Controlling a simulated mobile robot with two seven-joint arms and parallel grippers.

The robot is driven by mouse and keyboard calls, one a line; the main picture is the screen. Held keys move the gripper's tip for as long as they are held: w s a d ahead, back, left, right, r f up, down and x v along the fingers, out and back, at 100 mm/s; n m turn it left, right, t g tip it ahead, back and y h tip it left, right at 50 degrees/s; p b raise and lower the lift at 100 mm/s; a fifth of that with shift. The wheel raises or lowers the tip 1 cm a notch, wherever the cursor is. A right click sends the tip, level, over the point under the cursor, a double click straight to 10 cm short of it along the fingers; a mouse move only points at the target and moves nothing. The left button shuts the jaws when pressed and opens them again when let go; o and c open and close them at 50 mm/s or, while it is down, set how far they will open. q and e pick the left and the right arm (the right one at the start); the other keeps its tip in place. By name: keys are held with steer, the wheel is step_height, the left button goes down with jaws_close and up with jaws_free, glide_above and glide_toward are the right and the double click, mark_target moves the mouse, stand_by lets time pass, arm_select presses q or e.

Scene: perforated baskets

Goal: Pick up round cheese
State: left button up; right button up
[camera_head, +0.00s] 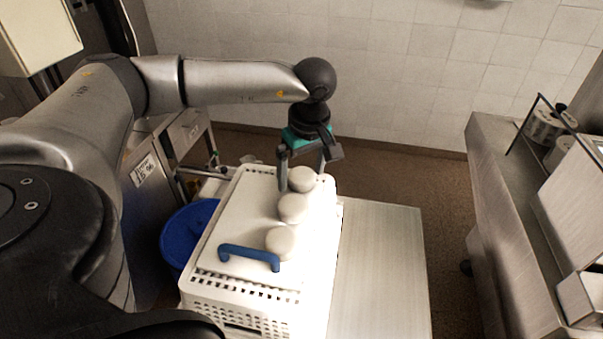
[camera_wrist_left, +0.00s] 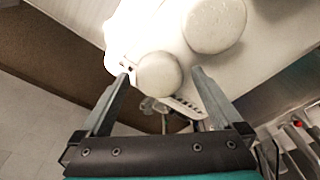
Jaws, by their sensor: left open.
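Three round white cheeses stand in a row on a white lid or board (camera_head: 235,225) on top of a perforated basket (camera_head: 262,318). The far cheese (camera_head: 301,180) is nearest my left gripper (camera_head: 302,176), which is open and points down over it. The middle cheese (camera_head: 292,208) and near cheese (camera_head: 281,242) stand closer to the blue handle. In the left wrist view the far cheese (camera_wrist_left: 160,73) appears between the open fingertips (camera_wrist_left: 159,76), with no clear contact. Another cheese (camera_wrist_left: 214,25) shows beyond it. My right gripper is out of view.
A blue handle (camera_head: 249,256) lies across the near part of the board. A bare pale table surface (camera_head: 382,270) is right of the basket. A blue bin (camera_head: 187,236) stands at left, a metal counter (camera_head: 510,200) at far right, and a tiled wall behind.

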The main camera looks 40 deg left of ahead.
arm_select(q)
steer(key=shift+f, duration=0.15)
steer(key=c, duration=1.3)
steer(key=shift+c, duration=0.5)
